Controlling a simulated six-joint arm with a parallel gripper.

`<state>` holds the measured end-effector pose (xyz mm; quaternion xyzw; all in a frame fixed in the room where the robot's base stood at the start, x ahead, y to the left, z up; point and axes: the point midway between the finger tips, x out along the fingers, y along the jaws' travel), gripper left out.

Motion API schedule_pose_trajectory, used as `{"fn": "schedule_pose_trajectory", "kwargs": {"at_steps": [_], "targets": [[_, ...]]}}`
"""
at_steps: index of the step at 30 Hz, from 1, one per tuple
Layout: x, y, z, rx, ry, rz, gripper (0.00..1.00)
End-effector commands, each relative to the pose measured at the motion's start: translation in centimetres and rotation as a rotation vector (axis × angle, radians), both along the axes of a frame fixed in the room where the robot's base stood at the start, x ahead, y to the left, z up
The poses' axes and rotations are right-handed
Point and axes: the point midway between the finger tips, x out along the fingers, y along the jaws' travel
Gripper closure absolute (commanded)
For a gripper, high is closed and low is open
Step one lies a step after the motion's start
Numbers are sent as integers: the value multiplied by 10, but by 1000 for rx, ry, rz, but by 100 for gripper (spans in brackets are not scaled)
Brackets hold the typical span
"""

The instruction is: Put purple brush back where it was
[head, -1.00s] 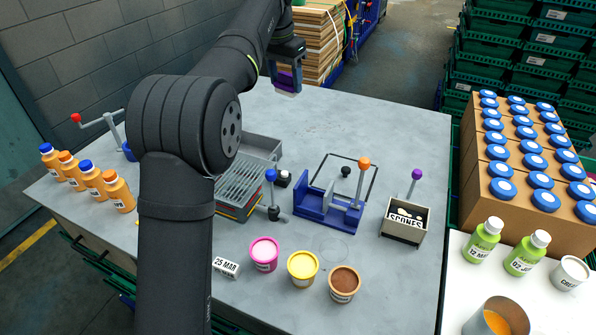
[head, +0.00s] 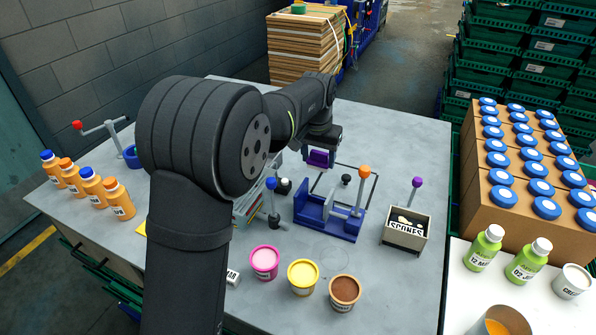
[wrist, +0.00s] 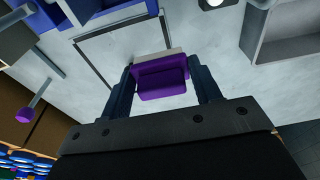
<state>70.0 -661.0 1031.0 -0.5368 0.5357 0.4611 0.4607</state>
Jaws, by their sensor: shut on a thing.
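My gripper (wrist: 163,85) is shut on the purple brush (wrist: 162,76). In the wrist view the brush sits between the two dark fingers, with a pale strip along its far edge. In the head view the purple brush (head: 319,158) hangs under my wrist, above the table behind the blue fixture. A thin dark rectangular outline (wrist: 95,62) lies on the table under and beside the brush. In the head view part of this outline (head: 374,185) shows behind the blue fixture. Whether the brush touches the table cannot be told.
A blue fixture (head: 316,213) with an orange-knobbed lever stands just in front. A scones box (head: 404,232) with a purple-knobbed post (head: 417,183) is to its right. Pink, yellow and brown tubs (head: 303,277) stand at the front. Orange bottles (head: 118,199) stand left. The table's back right is clear.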

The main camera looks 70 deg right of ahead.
Motion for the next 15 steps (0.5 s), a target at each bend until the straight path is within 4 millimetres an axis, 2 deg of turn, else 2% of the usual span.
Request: {"fn": "schedule_pose_trajectory", "kwargs": {"at_steps": [1,6,10,15], "targets": [[13,-4,-9,3,1,4,67],[47,-16,-30,1,1,4,67],[64,-22,-41,1,1,2,67],[70,-25,-47,1,1,-1,67]]}}
